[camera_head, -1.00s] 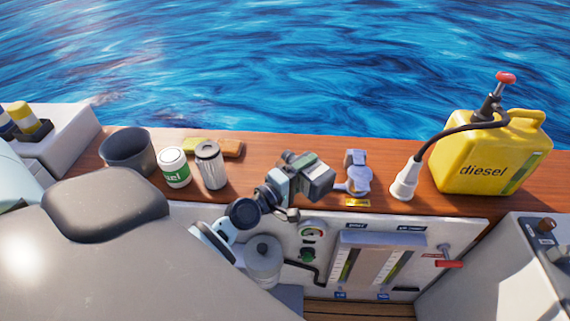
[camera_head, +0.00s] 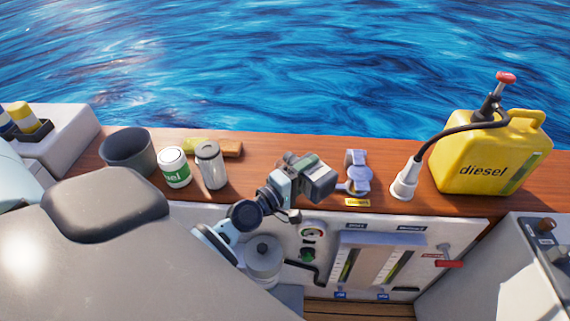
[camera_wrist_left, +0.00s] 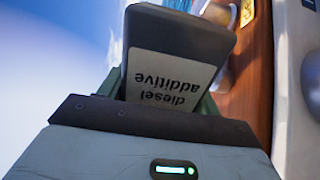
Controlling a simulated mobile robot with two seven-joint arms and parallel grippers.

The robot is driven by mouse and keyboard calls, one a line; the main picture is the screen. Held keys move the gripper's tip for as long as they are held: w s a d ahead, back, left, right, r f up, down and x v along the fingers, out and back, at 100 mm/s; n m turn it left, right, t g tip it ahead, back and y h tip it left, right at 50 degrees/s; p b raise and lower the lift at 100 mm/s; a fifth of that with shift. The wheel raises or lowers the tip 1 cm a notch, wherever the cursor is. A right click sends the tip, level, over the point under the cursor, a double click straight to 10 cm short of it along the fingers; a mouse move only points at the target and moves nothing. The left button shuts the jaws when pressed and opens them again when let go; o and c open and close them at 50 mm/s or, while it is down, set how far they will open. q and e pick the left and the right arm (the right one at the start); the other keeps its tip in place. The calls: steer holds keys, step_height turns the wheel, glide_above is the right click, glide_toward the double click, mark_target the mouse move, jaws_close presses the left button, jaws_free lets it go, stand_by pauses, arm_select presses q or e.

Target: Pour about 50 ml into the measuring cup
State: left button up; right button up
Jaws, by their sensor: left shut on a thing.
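My left gripper (camera_head: 288,184) is shut on a dark grey bottle (camera_head: 319,182) and holds it tilted above the wooden ledge. In the left wrist view the bottle (camera_wrist_left: 180,42) has a pale label reading "diesel additive", upside down, between the fingers. A pale grey rounded fitting (camera_head: 358,178) with a raised flap stands just right of the bottle, beside a small yellow plate. I cannot clearly make out a measuring cup; it may be hidden behind the bottle and gripper. No liquid stream shows. My right gripper is out of view.
On the ledge (camera_head: 285,150) stand a dark bucket (camera_head: 128,152), a green-and-white can (camera_head: 174,167), a grey cylinder (camera_head: 211,165), a white funnel-like nozzle (camera_head: 404,182) and a yellow diesel can (camera_head: 485,160). A gauge panel (camera_head: 375,262) lies below. Water is beyond.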

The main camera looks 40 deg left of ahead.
arm_select(q)
steer(key=shift+r, duration=0.1)
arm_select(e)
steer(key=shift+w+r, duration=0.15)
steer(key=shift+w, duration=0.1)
arm_select(q)
steer(key=shift+r+n, duration=0.1)
steer(key=shift+n, duration=0.2)
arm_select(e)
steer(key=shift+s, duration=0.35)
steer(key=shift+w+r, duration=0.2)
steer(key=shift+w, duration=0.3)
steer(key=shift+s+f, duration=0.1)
arm_select(q)
steer(key=shift+f+m, duration=0.3)
steer(key=shift+m, duration=0.4)
steer(key=f+m+b, duration=0.1)
steer(key=m, duration=0.1)
steer(key=shift+f+m, duration=0.2)
steer(key=shift+m, duration=0.1)
steer(key=shift+r, duration=0.35)
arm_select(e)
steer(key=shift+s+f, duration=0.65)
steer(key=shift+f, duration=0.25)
